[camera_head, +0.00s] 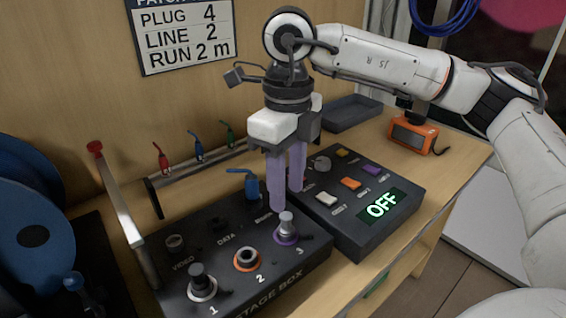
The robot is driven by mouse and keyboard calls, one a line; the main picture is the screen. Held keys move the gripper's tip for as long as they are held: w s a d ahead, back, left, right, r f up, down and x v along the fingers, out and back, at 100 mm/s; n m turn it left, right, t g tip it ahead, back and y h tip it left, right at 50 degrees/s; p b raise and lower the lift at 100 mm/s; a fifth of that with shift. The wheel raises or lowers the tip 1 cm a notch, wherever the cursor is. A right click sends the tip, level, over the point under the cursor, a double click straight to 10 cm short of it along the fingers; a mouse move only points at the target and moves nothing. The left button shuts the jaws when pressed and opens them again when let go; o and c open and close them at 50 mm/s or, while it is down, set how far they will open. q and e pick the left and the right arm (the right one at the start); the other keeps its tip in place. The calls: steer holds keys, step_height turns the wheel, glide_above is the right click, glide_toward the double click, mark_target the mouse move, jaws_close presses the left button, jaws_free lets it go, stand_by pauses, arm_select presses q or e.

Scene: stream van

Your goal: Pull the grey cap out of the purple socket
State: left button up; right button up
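The purple-ringed socket (287,239) is number 3 on the black stage box (215,292). A grey cap (286,222) stands upright in it. My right gripper (284,200) points down just above and behind the cap. Its two purple fingers are apart, with nothing seen between them. Whether a finger touches the cap I cannot tell. My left gripper does not show.
Sockets 1 and 2 (247,259) sit left of the purple one. A switch box with an OFF display (382,205) stands close at right. A red-tipped lever (120,205), a rack of coloured plugs (200,150) and an orange device (412,136) surround them.

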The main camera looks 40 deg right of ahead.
mark_target(286, 216)
step_height(286, 216, down, 6)
steer(key=shift+w+r, duration=0.1)
steer(key=shift+c, duration=0.5)
jaws_close()
